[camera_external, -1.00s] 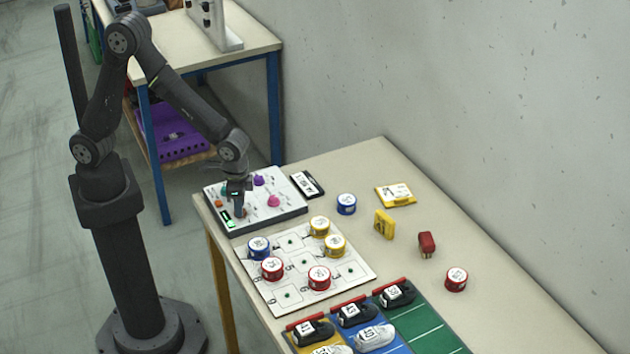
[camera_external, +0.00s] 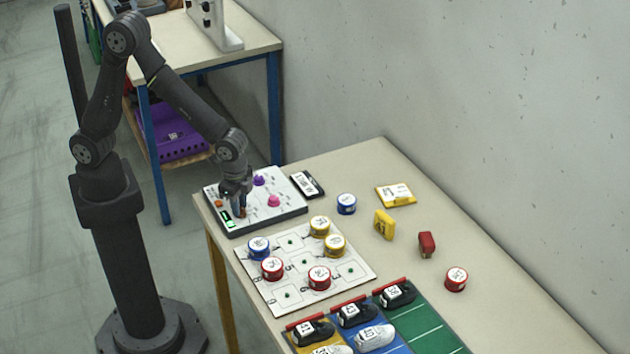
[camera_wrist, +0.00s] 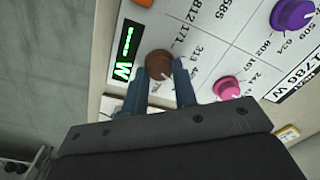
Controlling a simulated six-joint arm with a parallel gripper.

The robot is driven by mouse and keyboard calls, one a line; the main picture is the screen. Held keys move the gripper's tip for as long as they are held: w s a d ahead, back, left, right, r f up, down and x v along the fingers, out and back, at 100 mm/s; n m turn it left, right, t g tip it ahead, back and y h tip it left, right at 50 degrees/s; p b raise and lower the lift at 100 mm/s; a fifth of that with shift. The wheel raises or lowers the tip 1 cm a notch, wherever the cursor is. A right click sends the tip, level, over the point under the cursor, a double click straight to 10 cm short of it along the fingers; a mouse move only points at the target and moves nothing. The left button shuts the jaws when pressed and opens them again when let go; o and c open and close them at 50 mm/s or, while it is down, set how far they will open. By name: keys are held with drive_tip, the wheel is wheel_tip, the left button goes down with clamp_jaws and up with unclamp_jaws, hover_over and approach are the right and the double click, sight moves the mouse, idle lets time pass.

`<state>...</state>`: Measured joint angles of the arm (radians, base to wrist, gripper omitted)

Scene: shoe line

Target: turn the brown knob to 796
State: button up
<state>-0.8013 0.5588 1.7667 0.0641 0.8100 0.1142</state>
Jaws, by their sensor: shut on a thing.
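The brown knob (camera_wrist: 159,65) sits on the white control panel (camera_wrist: 215,50), with printed numbers around it in the wrist view. My gripper (camera_wrist: 160,80) is shut on the brown knob, one blue finger on each side. In the external view my gripper (camera_external: 240,208) reaches down onto the panel (camera_external: 285,205), and the knob is mostly hidden behind the fingers. A green-lit display (camera_wrist: 124,50) is left of the knob; its reading is not clear. I cannot tell which number the knob points to.
A pink knob (camera_wrist: 226,88), a purple knob (camera_wrist: 292,14) and an orange part (camera_wrist: 143,2) are on the same panel. A white board (camera_external: 318,258) with several round tins lies in front of it. Shoes (camera_external: 355,312) stand on coloured mats nearby.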

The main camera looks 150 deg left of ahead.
drive_tip(key=m, duration=0.5)
drive_tip(key=shift+m, duration=0.3)
drive_tip(key=shift+m+t, duration=0.3)
drive_tip(key=shift+m, duration=1.9)
drive_tip(key=o, duration=1)
drive_tip(key=shift+r, duration=0.1)
wheel_tip(320, 180, up, 17)
drive_tip(key=shift+s+d+r, duration=0.15)
drive_tip(key=shift+d, duration=0.25)
